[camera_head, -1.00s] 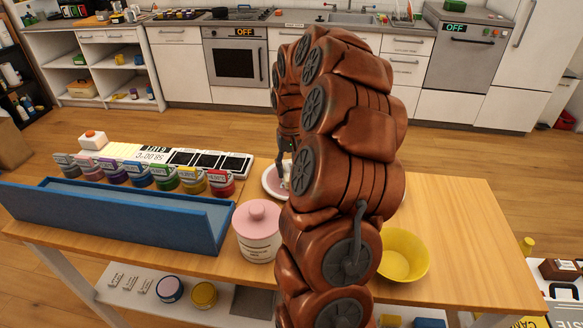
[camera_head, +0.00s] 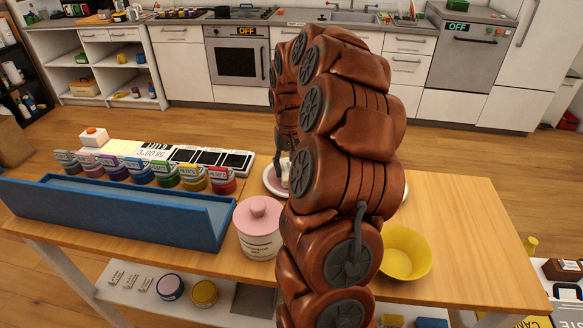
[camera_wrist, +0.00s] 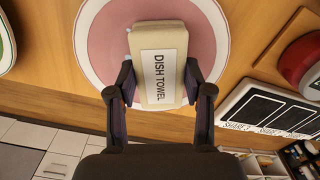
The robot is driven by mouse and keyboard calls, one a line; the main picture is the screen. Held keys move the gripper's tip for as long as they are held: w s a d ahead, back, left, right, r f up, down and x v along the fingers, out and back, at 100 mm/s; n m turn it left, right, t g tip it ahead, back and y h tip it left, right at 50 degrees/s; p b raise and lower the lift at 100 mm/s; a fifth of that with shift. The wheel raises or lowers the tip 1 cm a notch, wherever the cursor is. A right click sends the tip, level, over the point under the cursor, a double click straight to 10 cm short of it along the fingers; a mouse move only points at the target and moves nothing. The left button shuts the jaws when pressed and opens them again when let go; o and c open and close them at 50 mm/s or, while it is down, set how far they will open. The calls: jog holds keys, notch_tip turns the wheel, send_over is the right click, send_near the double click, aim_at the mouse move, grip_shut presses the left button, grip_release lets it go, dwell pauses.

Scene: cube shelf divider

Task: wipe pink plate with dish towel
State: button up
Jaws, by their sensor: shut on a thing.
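The dish towel (camera_wrist: 150,88) is a beige block with a white "DISH TOWEL" label. My gripper (camera_wrist: 158,72) is shut on it, one finger on each side. In the wrist view the towel lies across the pink plate (camera_wrist: 105,45), which has a pink centre and a white rim; I cannot tell whether they touch. In the head view my brown arm hides most of the plate (camera_head: 270,182), with only bits of its rim showing on both sides. My gripper (camera_head: 283,170) is mostly hidden there too, and the towel is barely visible.
On the wooden table (camera_head: 460,235), a pink lidded jar (camera_head: 257,232) and a yellow bowl (camera_head: 404,252) stand near the arm. A blue tray (camera_head: 120,215), several coloured paint jars (camera_head: 163,177) and a white panel (camera_head: 210,160) are left. The table's right end is clear.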

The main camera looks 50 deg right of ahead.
jog(key=shift+f, duration=0.1)
jog(key=shift+s+d+b, duration=0.3)
jog(key=shift+s+d, duration=0.35)
jog(key=shift+d, duration=0.15)
jog(key=shift+w+a+r, duration=0.2)
jog(key=shift+w+a, duration=0.45)
jog(key=shift+a, duration=0.2)
jog(key=shift+d+b, duration=0.1)
jog(key=shift+b, duration=0.2)
jog(key=shift+s+d+f, duration=0.1)
jog(key=shift+s+d, duration=0.55)
jog(key=shift+d, duration=0.15)
jog(key=shift+w+a+b, duration=0.1)
jog(key=shift+a+b, duration=0.05)
jog(key=shift+b, duration=0.15)
jog(key=shift+w+a, duration=0.55)
jog(key=shift+a, duration=0.2)
